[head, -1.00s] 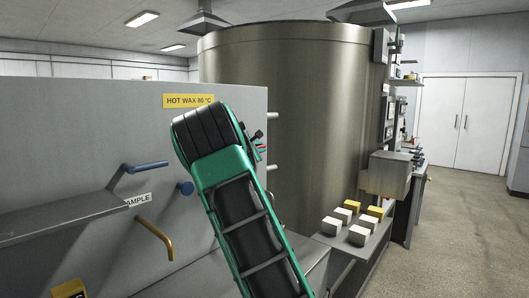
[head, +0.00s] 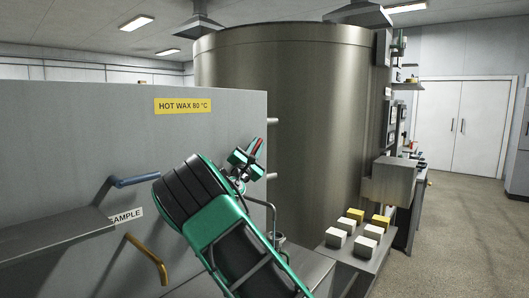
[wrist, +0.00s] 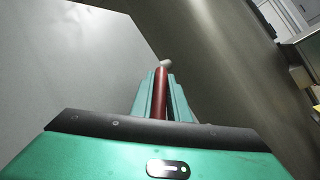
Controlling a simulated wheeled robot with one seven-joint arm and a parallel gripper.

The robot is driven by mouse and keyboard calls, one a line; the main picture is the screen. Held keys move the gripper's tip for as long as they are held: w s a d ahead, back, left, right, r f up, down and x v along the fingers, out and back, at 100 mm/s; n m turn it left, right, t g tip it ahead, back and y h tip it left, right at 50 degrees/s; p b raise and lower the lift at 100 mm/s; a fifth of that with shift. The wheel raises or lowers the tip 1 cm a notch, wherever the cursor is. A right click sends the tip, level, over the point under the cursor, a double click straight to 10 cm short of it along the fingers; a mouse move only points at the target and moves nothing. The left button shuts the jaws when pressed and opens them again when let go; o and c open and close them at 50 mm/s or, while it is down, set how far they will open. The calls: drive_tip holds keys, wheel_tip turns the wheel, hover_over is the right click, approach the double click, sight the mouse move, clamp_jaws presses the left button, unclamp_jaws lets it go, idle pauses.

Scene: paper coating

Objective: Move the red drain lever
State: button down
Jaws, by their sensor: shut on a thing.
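The red drain lever (head: 257,146) shows at the right edge of the grey panel in the head view, slanting up and to the right. My gripper (head: 247,157) is at the lever, with its green fingers around it. In the wrist view the red lever (wrist: 160,96) runs lengthwise between the two green fingers of my gripper (wrist: 161,82), which are shut on it. A pale grey end shows beyond the fingertips. The lever's pivot is mostly hidden by my gripper and arm.
The grey panel (head: 70,140) bears a yellow hot wax sign (head: 183,106), a blue handle (head: 137,181) and a brass tap (head: 147,258). A large steel tank (head: 300,120) stands behind. Pale and yellow blocks (head: 366,246) sit on a shelf at right. A bent grey pipe (head: 273,213) hangs below the lever.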

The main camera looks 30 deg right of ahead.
drive_tip(key=shift+s+r+n+t, duration=0.15)
drive_tip(key=shift+n+t, duration=0.15)
drive_tip(key=shift+t, duration=0.2)
drive_tip(key=shift+a, duration=0.1)
drive_tip(key=c, duration=1.7)
unclamp_jaws()
drive_tip(key=shift+a, duration=0.1)
drive_tip(key=v, duration=1)
drive_tip(key=shift+a+f, duration=0.1)
drive_tip(key=shift+f, duration=0.3)
